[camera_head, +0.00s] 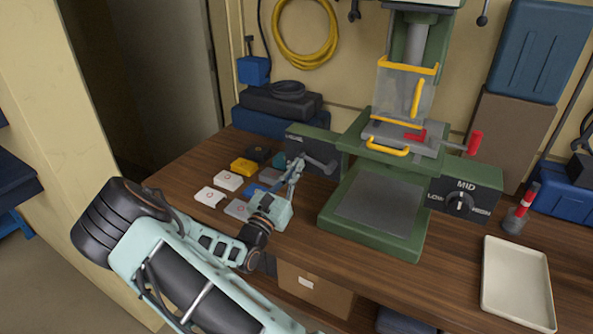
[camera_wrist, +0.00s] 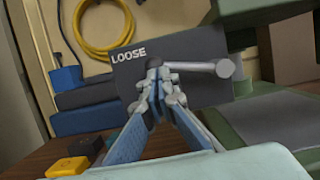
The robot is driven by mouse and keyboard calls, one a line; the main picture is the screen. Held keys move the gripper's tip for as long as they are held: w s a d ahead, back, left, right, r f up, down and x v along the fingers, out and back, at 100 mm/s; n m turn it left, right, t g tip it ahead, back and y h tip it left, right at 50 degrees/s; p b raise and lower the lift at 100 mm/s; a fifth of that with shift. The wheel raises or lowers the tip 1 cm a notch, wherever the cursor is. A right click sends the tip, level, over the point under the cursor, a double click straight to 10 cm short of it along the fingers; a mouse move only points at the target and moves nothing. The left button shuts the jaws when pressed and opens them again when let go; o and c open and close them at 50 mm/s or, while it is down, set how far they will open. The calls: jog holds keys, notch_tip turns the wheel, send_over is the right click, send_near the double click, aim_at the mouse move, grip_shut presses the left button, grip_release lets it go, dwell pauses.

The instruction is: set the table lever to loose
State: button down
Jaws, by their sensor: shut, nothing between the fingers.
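The table lever is a grey bar with a round knob (camera_head: 322,163) on a dark panel (camera_head: 303,136) at the left of the green drill press. In the wrist view the lever (camera_wrist: 205,67) lies nearly level across the panel (camera_wrist: 128,76), knob to the right. The word LOOSE shows at the panel's upper left; no other label is readable. My gripper (camera_head: 297,165) is shut and empty at the lever's left end. In the wrist view its fingertips (camera_wrist: 157,72) cover the lever's left end and part of the panel. I cannot tell whether they touch it.
Several small coloured boxes (camera_head: 228,181) lie left of my gripper. The green press base (camera_head: 335,212) stands to its right. A MID dial (camera_head: 460,201), a red-tipped lever (camera_head: 474,143) and a pale tray (camera_head: 516,284) are further right. Dark cases (camera_head: 280,105) sit behind.

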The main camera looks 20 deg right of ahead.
jog(key=shift+s+d+r+m+g+h, duration=0.1)
jog(key=shift+r+m+g+h, duration=0.25)
jog(key=shift+m, duration=0.4)
jog(key=shift+r+m+g+h, duration=0.15)
jog(key=shift+r+m, duration=0.25)
jog(key=shift+m, duration=0.35)
jog(key=shift+f, duration=0.1)
